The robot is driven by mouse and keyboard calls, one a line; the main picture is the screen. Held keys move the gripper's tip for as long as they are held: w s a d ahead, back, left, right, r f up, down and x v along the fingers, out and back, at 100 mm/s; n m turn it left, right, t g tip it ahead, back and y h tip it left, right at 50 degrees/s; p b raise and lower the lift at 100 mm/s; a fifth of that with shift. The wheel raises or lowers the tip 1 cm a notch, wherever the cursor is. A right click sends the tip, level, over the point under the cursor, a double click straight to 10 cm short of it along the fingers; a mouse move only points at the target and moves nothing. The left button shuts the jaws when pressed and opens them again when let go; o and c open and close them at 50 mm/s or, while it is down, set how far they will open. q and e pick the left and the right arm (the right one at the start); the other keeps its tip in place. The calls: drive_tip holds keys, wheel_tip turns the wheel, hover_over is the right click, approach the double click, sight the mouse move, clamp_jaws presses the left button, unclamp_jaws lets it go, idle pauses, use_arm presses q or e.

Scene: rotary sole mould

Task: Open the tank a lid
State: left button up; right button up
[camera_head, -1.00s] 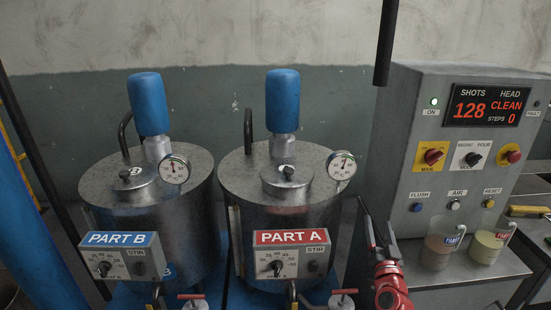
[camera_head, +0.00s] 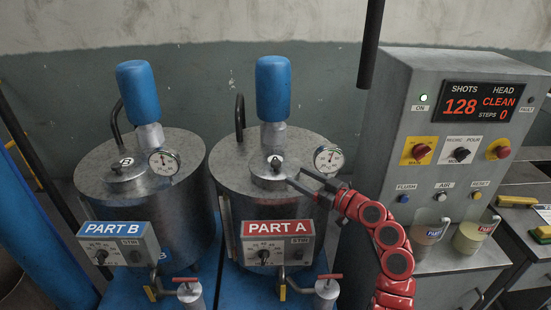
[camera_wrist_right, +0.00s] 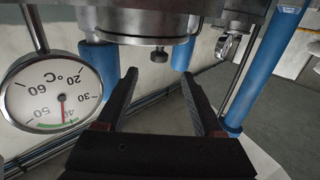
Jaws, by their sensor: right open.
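Tank A is the steel cylinder marked PART A (camera_head: 277,228), right of the PART B tank (camera_head: 172,226) in the head view. Its small round lid (camera_head: 268,178) with a dark knob (camera_head: 275,161) sits flat on the tank top, in front of a blue motor. My right gripper (camera_head: 296,175) is open and empty, just right of the lid, fingers pointing at it. In the right wrist view the picture is upside down; the lid (camera_wrist_right: 140,24) and knob (camera_wrist_right: 159,55) are beyond my open fingers (camera_wrist_right: 165,88), with no contact visible. My left gripper is out of view.
A dial gauge (camera_head: 328,159) stands close beside my right gripper at the tank's right side; it is large in the wrist view (camera_wrist_right: 52,92). The blue motor (camera_head: 273,88) rises behind the lid. The control cabinet (camera_head: 396,92) and two cups stand at right.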

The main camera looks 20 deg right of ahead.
sight(280, 165)
drive_tip(key=p+x, duration=0.2)
drive_tip(key=x, duration=0.6)
drive_tip(key=shift+w+a+r+p, duration=0.1)
drive_tip(key=shift+w+p, duration=0.15)
drive_tip(key=shift+p, duration=0.15)
drive_tip(key=shift+w+a, duration=0.3)
drive_tip(key=shift+w, duration=0.3)
drive_tip(key=shift+c, duration=0.3)
clamp_jaws()
